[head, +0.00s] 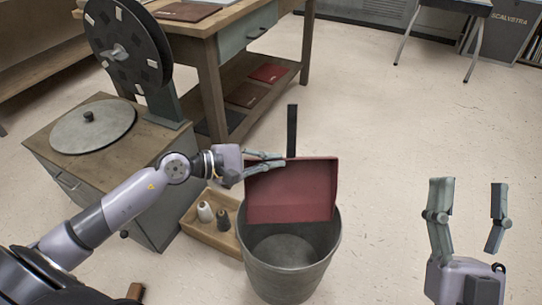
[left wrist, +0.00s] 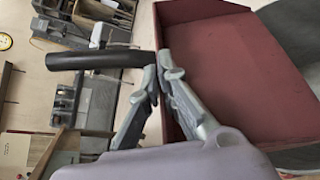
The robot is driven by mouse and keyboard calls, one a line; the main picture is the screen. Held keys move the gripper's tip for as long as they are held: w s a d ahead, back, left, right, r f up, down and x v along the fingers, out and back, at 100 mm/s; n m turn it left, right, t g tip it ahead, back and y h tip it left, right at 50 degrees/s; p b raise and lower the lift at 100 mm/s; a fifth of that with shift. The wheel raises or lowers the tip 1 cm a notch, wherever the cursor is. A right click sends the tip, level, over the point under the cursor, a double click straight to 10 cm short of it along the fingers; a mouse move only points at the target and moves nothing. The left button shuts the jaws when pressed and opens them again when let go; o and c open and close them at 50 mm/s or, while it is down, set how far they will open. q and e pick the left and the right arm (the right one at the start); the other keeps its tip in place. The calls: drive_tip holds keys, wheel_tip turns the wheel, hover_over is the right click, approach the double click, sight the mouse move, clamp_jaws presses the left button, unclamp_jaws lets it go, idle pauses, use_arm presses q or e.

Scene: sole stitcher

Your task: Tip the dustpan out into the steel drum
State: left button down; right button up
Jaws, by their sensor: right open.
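A red dustpan (head: 292,190) with a black handle (head: 292,130) stands nearly upright over the steel drum (head: 290,275), handle up. Its lower edge is at the drum's mouth. The pan's inner face looks bare, and the drum's visible floor looks plain grey. My left gripper (head: 265,163) is shut on the dustpan at its top left, by the handle's base. In the left wrist view the fingers (left wrist: 160,72) close where the black handle meets the red pan (left wrist: 215,60). My right gripper (head: 469,187) is open and empty, to the right of the drum.
A wooden tray with thread spools (head: 206,212) sits on the floor left of the drum. A cabinet (head: 140,190) with a round plate and a dark wheel stands further left. A wooden workbench (head: 215,25) is behind. The floor (head: 400,130) to the right is clear.

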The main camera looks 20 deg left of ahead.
use_arm(q)
drive_tip(key=shift+r+n+p, duration=0.4)
drive_tip(key=shift+r+p, duration=0.25)
drive_tip(key=shift+p, duration=0.3)
drive_tip(key=shift+r+n+g+p, duration=0.4)
drive_tip(key=shift+p, duration=0.55)
use_arm(e)
wheel_tip(320, 180, down, 15)
drive_tip(key=w+d+g+h, duration=0.2)
drive_tip(key=w+g+h, duration=0.1)
drive_tip(key=g, duration=0.7)
drive_tip(key=s+d+f+m+g+h+p, duration=0.1)
drive_tip(key=s+d+f+g+h+p, duration=0.15)
drive_tip(key=s+f+g, duration=0.45)
drive_tip(key=s+d+f+g+h+p, duration=0.1)
drive_tip(key=s+d+f+g+p, duration=0.25)
drive_tip(key=s, duration=0.55)
use_arm(q)
wheel_tip(320, 180, up, 6)
drive_tip(key=n+g+p, duration=0.2)
drive_tip(key=n, duration=0.1)
drive_tip(key=n+g+h+p, duration=0.1)
drive_tip(key=n, duration=0.1)
drive_tip(key=shift+f, duration=0.25)
use_arm(e)
wheel_tip(320, 180, down, 12)
drive_tip(key=w+a+g, duration=0.1)
drive_tip(key=shift+g, duration=0.35)
